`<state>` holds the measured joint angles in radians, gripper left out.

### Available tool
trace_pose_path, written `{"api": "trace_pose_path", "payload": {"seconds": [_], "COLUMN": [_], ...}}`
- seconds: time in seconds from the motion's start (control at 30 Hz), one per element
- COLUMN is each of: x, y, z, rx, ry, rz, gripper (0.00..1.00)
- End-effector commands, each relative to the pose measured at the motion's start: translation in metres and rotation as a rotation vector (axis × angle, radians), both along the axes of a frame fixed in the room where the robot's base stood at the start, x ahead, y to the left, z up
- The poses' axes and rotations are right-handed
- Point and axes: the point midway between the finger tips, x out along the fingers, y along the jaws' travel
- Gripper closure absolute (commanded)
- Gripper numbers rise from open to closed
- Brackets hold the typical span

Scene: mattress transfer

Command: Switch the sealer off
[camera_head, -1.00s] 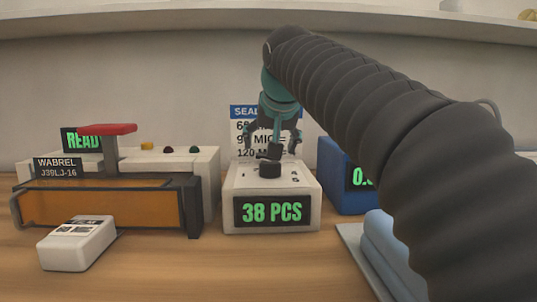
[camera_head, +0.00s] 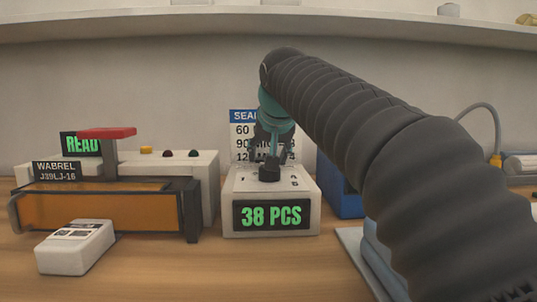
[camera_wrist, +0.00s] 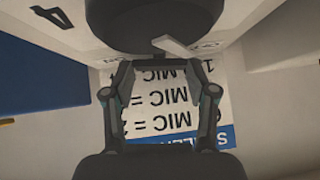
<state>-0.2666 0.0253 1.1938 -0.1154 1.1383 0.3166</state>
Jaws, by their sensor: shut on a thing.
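The sealer (camera_head: 95,207), labelled WABREL J39LJ-16, stands at the left with an orange front, a red-topped lever (camera_head: 107,133) and a partly hidden display reading "READ". A yellow button (camera_head: 146,149) and red and green lamps sit on its rear housing. A white box (camera_head: 230,200) reading "38 PCS" stands right of it, with a black dial knob (camera_head: 269,174) on top. My gripper (camera_head: 268,158) points down and is shut on this knob. In the wrist view the knob (camera_wrist: 150,22) is large and dark, with a pale pointer, at my fingertips (camera_wrist: 160,68).
A sealer settings sheet (camera_head: 243,130) is on the wall behind the box. A blue box (camera_head: 340,195) at right is mostly behind my arm. A white block (camera_head: 75,248) lies in front of the sealer. Folded blue cloth (camera_head: 380,255) lies at right. Table between block and cloth is clear.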

Motion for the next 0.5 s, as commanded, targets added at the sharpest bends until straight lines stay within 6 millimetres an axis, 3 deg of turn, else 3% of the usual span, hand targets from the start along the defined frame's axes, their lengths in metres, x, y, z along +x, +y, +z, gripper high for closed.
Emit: {"api": "trace_pose_path", "payload": {"seconds": [0.5], "x": [0.0004], "y": [0.0075], "z": [0.0002], "rx": [-0.252], "ry": [0.000], "rz": [0.002], "gripper": [0.78]}}
